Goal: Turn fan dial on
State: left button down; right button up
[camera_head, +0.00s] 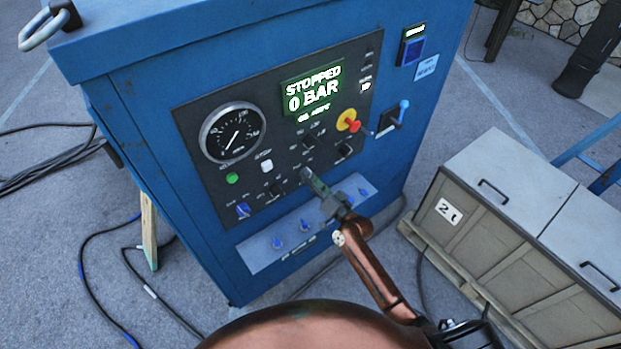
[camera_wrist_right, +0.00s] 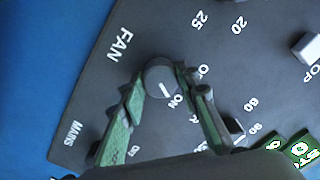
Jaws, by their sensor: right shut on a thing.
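The fan dial (camera_wrist_right: 160,77) is a round dark grey knob with a short white mark, beside the word FAN on the dark control panel (camera_wrist_right: 90,100). The white mark points toward a nearby ON label in the right wrist view. My right gripper (camera_wrist_right: 161,80) is shut on the dial, with one green finger on each side of it. In the head view my right gripper (camera_head: 312,180) reaches the lower middle of the panel, where its fingertips partly hide the dial. My left gripper is not in view.
The blue cabinet (camera_head: 150,100) carries a round gauge (camera_head: 233,132), a screen reading STOPPED 0 BAR (camera_head: 313,88), a red and yellow switch (camera_head: 348,121) and several lower blue knobs (camera_head: 278,243). A wooden crate (camera_head: 480,230) stands right. Cables (camera_head: 95,260) lie on the floor at left.

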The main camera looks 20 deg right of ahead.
jog(key=shift+r+m, duration=0.1)
jog(key=shift+m, duration=0.3)
jog(key=o, duration=1.2)
jog(key=shift+c, duration=0.2)
jog(key=shift+s, duration=0.1)
jog(key=v, duration=1.2)
